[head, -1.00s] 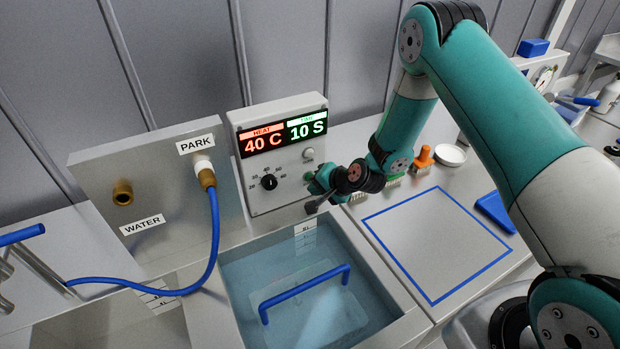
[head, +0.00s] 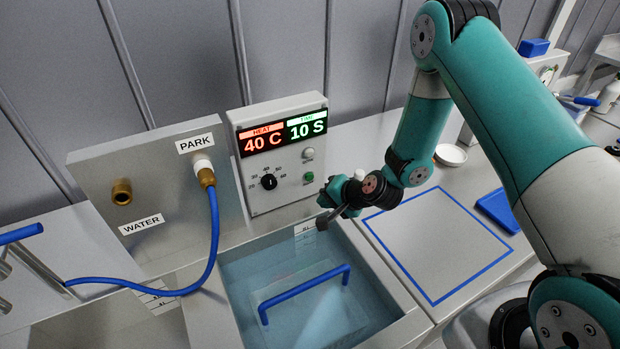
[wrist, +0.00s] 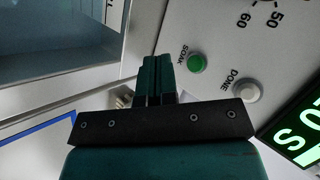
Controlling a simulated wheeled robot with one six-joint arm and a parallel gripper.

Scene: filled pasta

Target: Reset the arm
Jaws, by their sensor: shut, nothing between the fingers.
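My gripper (head: 324,222) is shut and empty. In the head view it hangs just in front of the control box (head: 318,165), near the back right corner of the water basin (head: 405,300). In the wrist view the closed fingers (wrist: 156,75) point toward the box front, beside the green SOAK button (wrist: 197,63) and the white DONE button (wrist: 246,91). The fingers look apart from both buttons.
A blue-handled basket (head: 303,292) sits in the water. A blue hose (head: 213,235) hangs from the PARK fitting at left. A blue-outlined square (head: 440,240) on the counter is bare. A white dish (head: 450,155) and a blue tray (head: 497,209) stand at right.

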